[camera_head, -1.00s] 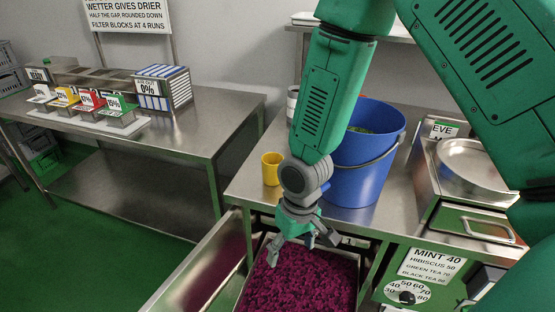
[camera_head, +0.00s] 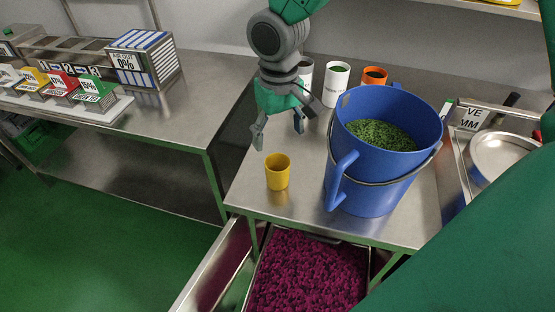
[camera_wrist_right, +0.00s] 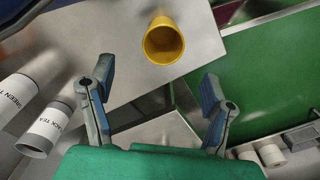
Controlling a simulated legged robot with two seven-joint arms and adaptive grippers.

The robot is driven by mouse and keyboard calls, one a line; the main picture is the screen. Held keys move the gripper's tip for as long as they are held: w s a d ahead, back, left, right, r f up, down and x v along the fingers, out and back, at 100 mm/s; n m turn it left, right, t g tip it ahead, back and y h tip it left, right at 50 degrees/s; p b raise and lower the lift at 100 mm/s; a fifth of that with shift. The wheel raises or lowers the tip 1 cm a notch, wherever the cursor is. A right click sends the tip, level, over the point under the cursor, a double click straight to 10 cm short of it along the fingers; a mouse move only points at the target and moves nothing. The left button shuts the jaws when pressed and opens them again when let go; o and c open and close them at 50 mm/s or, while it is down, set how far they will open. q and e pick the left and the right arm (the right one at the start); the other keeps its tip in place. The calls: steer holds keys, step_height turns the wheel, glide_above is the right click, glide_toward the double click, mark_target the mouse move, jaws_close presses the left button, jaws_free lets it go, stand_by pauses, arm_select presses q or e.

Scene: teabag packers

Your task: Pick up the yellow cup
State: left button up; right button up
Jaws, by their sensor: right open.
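The yellow cup (camera_head: 278,172) stands upright on the steel table, near its left front corner and left of the blue bucket. It also shows in the right wrist view (camera_wrist_right: 163,42), beyond the fingers, with its open mouth toward the camera. My right gripper (camera_head: 279,138) is open and empty, above and behind the cup in the head view. In the right wrist view its two fingers (camera_wrist_right: 158,103) are spread wide, and the cup lies apart from them. My left gripper is not in view.
The blue bucket (camera_head: 360,190) with green leaves stands close to the cup's right. White cups (camera_head: 336,83) and an orange cup (camera_head: 374,77) stand behind it. A bin of purple petals (camera_head: 305,275) is below the table's front edge. Another steel table (camera_head: 190,110) stands left across a gap.

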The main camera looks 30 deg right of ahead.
mark_target(279, 175)
step_height(279, 175, down, 8)
steer(key=shift+s+r+b, duration=0.1)
steer(key=shift+s+b, duration=0.05)
steer(key=shift+b, duration=0.15)
steer(key=shift+d+f, duration=0.15)
steer(key=shift+f, duration=0.15)
steer(key=f, duration=0.4)
steer(key=shift+a+f, duration=0.15)
steer(key=shift+a, duration=0.15)
steer(key=shift+a+f, duration=0.15)
steer(key=shift+a, duration=0.25)
steer(key=shift+d, duration=0.2)
steer(key=c, duration=1.1)
steer(key=shift+d, duration=0.25)
